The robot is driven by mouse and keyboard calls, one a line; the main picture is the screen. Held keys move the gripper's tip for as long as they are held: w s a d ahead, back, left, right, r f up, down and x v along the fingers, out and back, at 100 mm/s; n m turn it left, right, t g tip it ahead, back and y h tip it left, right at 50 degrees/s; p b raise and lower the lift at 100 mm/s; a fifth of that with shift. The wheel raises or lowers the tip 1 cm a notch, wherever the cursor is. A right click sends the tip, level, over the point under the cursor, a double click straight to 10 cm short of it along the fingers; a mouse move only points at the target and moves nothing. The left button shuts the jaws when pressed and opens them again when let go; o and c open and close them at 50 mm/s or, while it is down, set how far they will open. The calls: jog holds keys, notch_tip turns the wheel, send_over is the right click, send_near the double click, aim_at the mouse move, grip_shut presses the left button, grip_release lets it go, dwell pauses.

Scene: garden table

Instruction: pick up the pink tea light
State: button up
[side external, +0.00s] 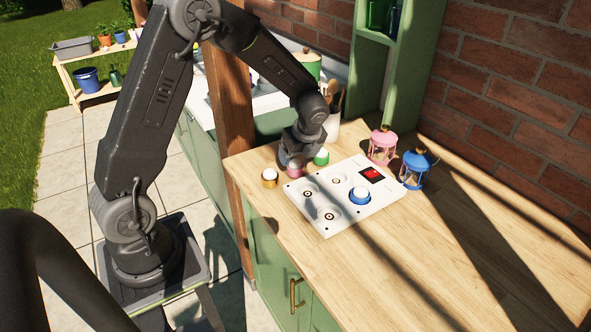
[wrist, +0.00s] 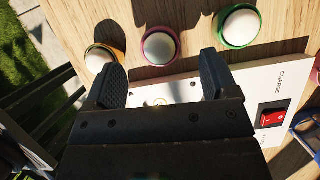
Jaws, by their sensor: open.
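The pink tea light (side external: 295,171), with a white dome top, stands on the wooden counter (side external: 440,262) between an orange tea light (side external: 269,177) and a green one (side external: 321,157). In the side view my gripper (side external: 292,158) is just over it and partly covers it. In the wrist view the pink tea light (wrist: 159,46) lies ahead of my gripper (wrist: 165,68), roughly midway between the spread fingers. The jaws are open and empty. The orange one (wrist: 100,58) is near the left finger, the green one (wrist: 239,26) beyond the right finger.
A white charging board (side external: 335,212) with round wells, a red switch (side external: 371,173) and a blue tea light (side external: 359,195) lies beside the row. Pink (side external: 382,147) and blue (side external: 418,170) lanterns stand behind it. The counter's right part is clear.

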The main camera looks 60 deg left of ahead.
aim_at(296, 161)
jog(key=x, duration=0.4)
jog(key=shift+s+d+f, duration=0.1)
jog(key=shift+d+f, duration=0.05)
jog(key=shift+c, duration=0.3)
jog(key=c, duration=1)
jog(key=shift+o, duration=0.2)
